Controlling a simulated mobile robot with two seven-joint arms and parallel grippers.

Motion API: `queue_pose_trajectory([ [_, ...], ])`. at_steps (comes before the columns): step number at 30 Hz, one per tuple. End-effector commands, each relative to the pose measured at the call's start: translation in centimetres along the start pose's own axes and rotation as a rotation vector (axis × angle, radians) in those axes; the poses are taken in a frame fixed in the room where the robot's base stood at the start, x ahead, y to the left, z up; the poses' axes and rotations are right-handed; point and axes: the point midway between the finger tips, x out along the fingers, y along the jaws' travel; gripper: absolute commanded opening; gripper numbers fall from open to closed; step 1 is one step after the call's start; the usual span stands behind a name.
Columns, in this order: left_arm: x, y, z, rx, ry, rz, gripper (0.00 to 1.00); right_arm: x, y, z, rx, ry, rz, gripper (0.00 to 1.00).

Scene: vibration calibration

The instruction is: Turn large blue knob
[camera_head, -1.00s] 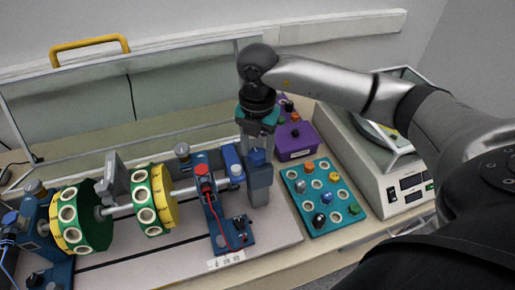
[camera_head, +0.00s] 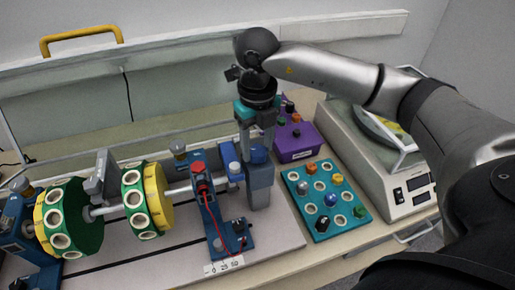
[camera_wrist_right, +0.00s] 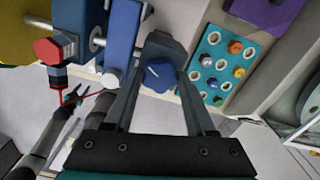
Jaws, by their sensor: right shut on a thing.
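The large blue knob (camera_head: 258,156) sits on top of an upright grey-blue post (camera_head: 260,192) at the right end of the shaft rig. It also shows in the right wrist view (camera_wrist_right: 160,76), lobed, with a pale line mark on its top. My right gripper (camera_head: 257,148) points down over the post, with one finger on each side of the knob. It is shut on the knob, and its fingers hide part of the knob's sides in the head view.
The shaft with green and yellow discs (camera_head: 152,200) lies left of the post. A red-topped blue bracket (camera_head: 207,205) with a red cable stands close beside it. A teal tray of small knobs (camera_head: 325,200), a purple box (camera_head: 297,143) and a white scale (camera_head: 398,165) are to the right.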

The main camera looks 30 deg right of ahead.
Motion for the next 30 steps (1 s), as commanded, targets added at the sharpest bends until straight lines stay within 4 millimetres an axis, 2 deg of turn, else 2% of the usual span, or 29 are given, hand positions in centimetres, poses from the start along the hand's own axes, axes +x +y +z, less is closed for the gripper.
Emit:
queue_pose_trajectory([
  [21,3.7,0.1,0.3,0.000,0.001,0.000,0.50,0.1,0.0,0.1,-0.675,-0.005,-0.001,0.00],
  [30,4.8,0.1,0.4,-0.001,0.000,0.000,0.50,0.0,0.0,0.1,-0.907,-0.005,-0.001,0.00],
])
